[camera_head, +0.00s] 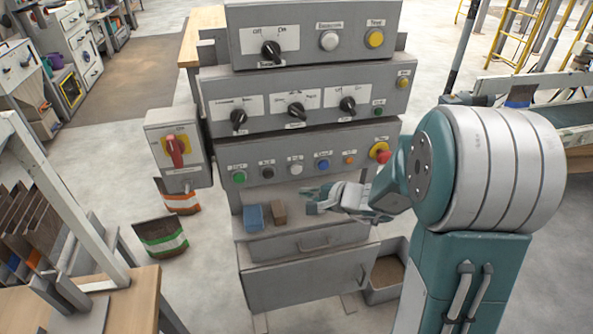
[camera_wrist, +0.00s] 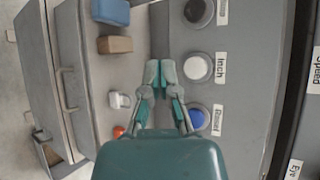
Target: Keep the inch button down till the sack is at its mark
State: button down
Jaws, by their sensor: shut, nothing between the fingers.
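The inch button is the white button (camera_head: 295,169) in the bottom row of the grey control panel. It also shows in the wrist view (camera_wrist: 197,68), labelled "Inch". My gripper (camera_head: 309,197) is below that row in the head view, over the ledge. In the wrist view my gripper (camera_wrist: 159,72) has its fingertips together and empty, left of the white button and apart from it. A sack with a green band (camera_head: 162,238) and one with an orange band (camera_head: 178,197) stand on the floor at left. I cannot tell which sack is meant, and I make out no mark.
A black button (camera_wrist: 198,11) and a blue button (camera_wrist: 196,118) flank the white one. A red mushroom button (camera_head: 384,157) is at the row's right end. A blue box (camera_head: 253,216) and a brown block (camera_head: 279,212) sit on the ledge. A red-handled switch box (camera_head: 175,150) stands left.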

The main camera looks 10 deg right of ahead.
aim_at(293, 174)
jog(key=shift+w, duration=2.7)
jog(key=shift+w, duration=0.1)
jog(key=shift+w, duration=0.25)
jog(key=shift+w+r, duration=0.1)
jog(key=shift+w, duration=0.4)
dwell(2.8)
jog(key=shift+s, duration=0.15)
dwell(0.8)
jog(key=shift+s, duration=0.75)
jog(key=shift+s, duration=0.1)
